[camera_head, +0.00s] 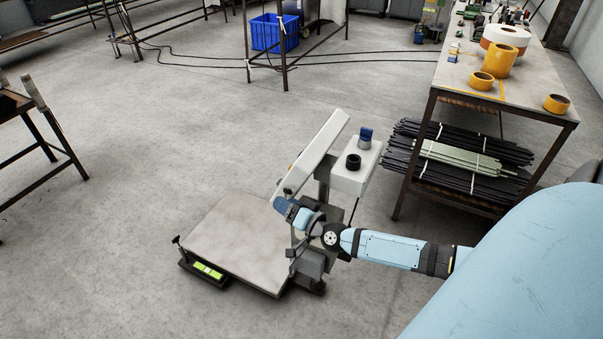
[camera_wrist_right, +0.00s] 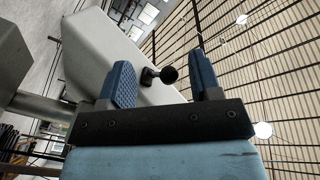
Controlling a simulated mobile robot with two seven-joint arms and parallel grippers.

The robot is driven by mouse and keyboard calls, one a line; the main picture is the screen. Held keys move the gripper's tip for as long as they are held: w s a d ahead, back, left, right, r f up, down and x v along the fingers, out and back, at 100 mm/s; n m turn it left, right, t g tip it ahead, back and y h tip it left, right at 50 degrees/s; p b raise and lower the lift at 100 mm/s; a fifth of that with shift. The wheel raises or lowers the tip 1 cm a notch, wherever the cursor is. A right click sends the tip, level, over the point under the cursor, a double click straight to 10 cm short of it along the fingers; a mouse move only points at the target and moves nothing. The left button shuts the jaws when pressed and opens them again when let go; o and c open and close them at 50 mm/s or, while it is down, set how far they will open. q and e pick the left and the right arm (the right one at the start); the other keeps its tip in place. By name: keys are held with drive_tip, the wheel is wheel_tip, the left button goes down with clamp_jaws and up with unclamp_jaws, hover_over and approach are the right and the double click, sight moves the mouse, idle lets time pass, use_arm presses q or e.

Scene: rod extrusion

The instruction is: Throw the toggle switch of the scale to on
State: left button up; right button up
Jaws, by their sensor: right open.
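The scale stands on the floor with a flat grey platform (camera_head: 238,243) and a long white tilted housing (camera_head: 318,150) above its right side. The housing also fills the upper left of the right wrist view (camera_wrist_right: 95,45). A black toggle switch with a round knob (camera_wrist_right: 167,75) sticks out of the housing's end. My right gripper (camera_head: 285,207) is at the near lower end of the housing. Its two blue fingers are open, with the toggle between them in the right wrist view (camera_wrist_right: 160,62). I cannot tell whether either finger touches it. My left gripper is not in view.
A white box (camera_head: 350,180) with a black round part and a blue part stands right of the housing. A workbench (camera_head: 520,85) with tape rolls and dark rods below stands at right. A blue crate (camera_head: 273,34) is at the back.

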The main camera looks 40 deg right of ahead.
drive_tip(key=s+d, duration=0.2)
drive_tip(key=s, duration=1.1)
drive_tip(key=shift+s+a+r, duration=0.1)
idle(0.3)
